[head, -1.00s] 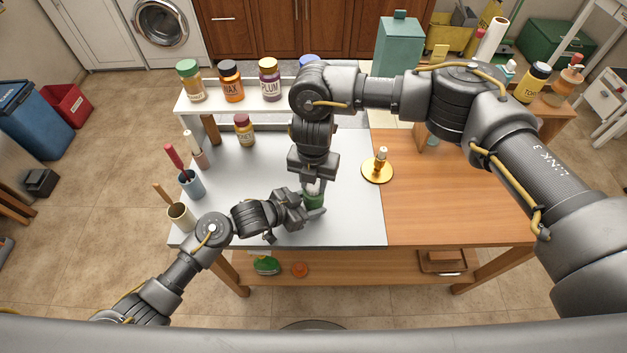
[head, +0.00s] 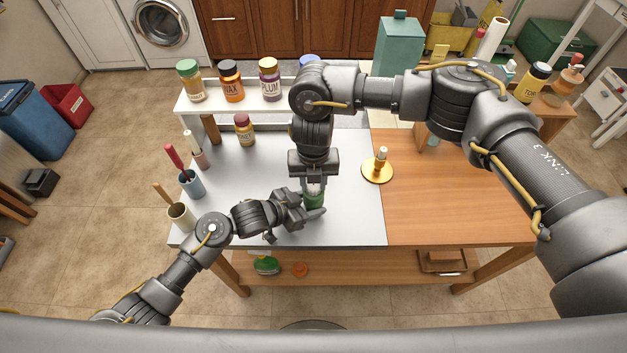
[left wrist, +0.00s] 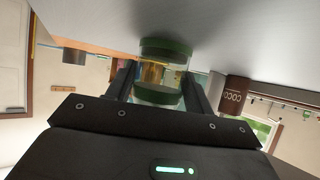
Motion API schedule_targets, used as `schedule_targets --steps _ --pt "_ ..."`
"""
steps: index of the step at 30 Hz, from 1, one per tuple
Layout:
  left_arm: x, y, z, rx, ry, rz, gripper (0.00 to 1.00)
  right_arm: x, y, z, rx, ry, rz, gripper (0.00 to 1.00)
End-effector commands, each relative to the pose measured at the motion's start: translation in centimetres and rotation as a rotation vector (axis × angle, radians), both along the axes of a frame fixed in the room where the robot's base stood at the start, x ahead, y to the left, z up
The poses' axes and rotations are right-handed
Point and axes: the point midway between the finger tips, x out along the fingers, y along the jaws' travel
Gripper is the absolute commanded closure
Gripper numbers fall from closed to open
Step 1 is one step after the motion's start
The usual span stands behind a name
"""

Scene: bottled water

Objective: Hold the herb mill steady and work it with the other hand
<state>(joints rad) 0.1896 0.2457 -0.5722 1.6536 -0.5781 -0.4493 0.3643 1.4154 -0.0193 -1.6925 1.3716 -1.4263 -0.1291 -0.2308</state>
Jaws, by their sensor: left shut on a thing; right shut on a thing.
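The herb mill (head: 314,200) stands upright on the white part of the table; in the head view only its green body shows between my grippers. In the left wrist view the mill (left wrist: 164,72) has green ends and a clear middle with amber contents. My left gripper (head: 311,207) comes in low from the left and is shut around the mill's body. Its fingers flank the mill in the left wrist view. My right gripper (head: 313,187) points straight down from above and is shut on the mill's top, which its fingers mostly hide.
Cups with tools (head: 180,216) stand along the table's left edge. A small jar (head: 244,130) stands behind, before a white shelf (head: 212,104) with several labelled jars. A gold dish (head: 377,176) holding a small bottle is to the right. The wooden right part is largely clear.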

Motion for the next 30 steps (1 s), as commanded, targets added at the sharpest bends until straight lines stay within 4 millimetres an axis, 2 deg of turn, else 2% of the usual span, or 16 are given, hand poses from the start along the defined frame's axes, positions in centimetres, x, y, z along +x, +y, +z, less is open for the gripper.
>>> schedule_targets --steps 3,4,6,14,17,20,30 --pt "0.2 0.2 -0.1 0.003 0.002 0.007 0.68 -0.2 0.1 0.0 0.000 0.005 0.002 0.89" --pt "0.2 0.2 -0.1 0.003 0.002 0.007 0.68 -0.2 0.1 0.0 0.000 0.005 0.002 0.64" --pt "0.1 0.2 -0.1 0.003 0.002 0.007 0.68 -0.2 0.1 0.0 0.000 0.005 0.002 0.57" --pt "0.0 0.1 -0.1 0.003 0.002 0.002 0.68 -0.1 0.0 0.0 0.000 0.002 0.000 0.57" --pt "0.0 0.1 -0.1 0.002 0.002 0.001 0.68 0.0 0.0 0.6 0.001 0.001 0.000 0.57" --pt "0.0 0.1 -0.1 0.002 0.002 0.001 0.68 0.1 0.0 2.0 0.000 -0.001 0.000 0.57" --pt "-0.1 0.0 -0.1 0.002 0.003 0.000 0.68 0.0 0.0 9.0 -0.001 -0.002 0.001 0.57"
